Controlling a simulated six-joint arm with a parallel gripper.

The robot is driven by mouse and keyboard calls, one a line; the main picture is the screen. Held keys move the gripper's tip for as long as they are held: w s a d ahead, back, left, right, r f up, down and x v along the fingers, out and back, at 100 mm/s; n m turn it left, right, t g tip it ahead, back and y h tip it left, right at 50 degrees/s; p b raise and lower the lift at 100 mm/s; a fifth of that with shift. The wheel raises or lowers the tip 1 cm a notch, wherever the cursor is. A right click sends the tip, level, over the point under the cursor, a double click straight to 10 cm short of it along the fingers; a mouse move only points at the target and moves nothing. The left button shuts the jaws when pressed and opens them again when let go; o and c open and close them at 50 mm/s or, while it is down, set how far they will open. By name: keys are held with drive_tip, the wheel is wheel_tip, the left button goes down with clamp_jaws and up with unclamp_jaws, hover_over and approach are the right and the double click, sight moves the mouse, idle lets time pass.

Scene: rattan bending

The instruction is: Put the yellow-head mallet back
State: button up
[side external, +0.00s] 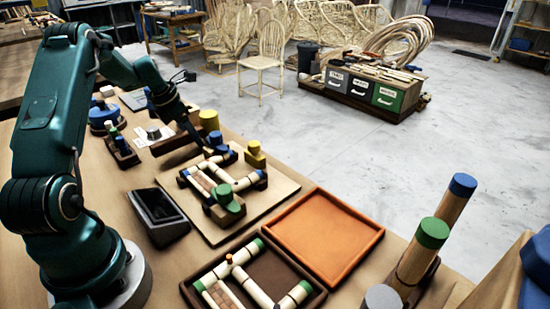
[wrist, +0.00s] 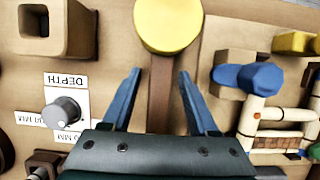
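The yellow-head mallet shows in the wrist view as a round yellow head (wrist: 168,24) at top centre, with a brown strip like its handle (wrist: 159,95) running down toward my gripper. In the side view its yellow head (side external: 209,121) is beyond my gripper, at the bench's far side. My gripper (wrist: 158,75) is open, its two blue fingers on either side of the brown strip, with a gap on each side. In the side view my gripper (side external: 199,140) is low over the bench; its fingertips are hard to make out. I cannot tell whether the handle rests on a support.
A rattan frame on a board (side external: 262,205) has blue, yellow (side external: 254,154) and green (side external: 225,196) clamp-like pieces. A depth knob (wrist: 62,112) and a hollow brown block (wrist: 45,28) lie left in the wrist view. An orange tray (side external: 325,235) is empty.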

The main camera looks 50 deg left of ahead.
sight(177, 136)
drive_tip(key=v, duration=1.2)
drive_tip(key=shift+w, duration=0.1)
drive_tip(key=d+r+m, duration=0.3)
drive_tip(key=d+m, duration=0.5)
drive_tip(key=d, duration=0.1)
drive_tip(key=d+r+m, duration=0.3)
drive_tip(key=d+m, duration=0.6)
drive_tip(key=d, duration=0.1)
drive_tip(key=s+d+f+m+t, duration=0.1)
drive_tip(key=s+d+f+m, duration=0.2)
drive_tip(key=s+d+m, duration=0.8)
drive_tip(key=shift+s+d+m, duration=0.15)
drive_tip(key=shift+s+m, duration=0.35)
drive_tip(key=shift+m, duration=3.5)
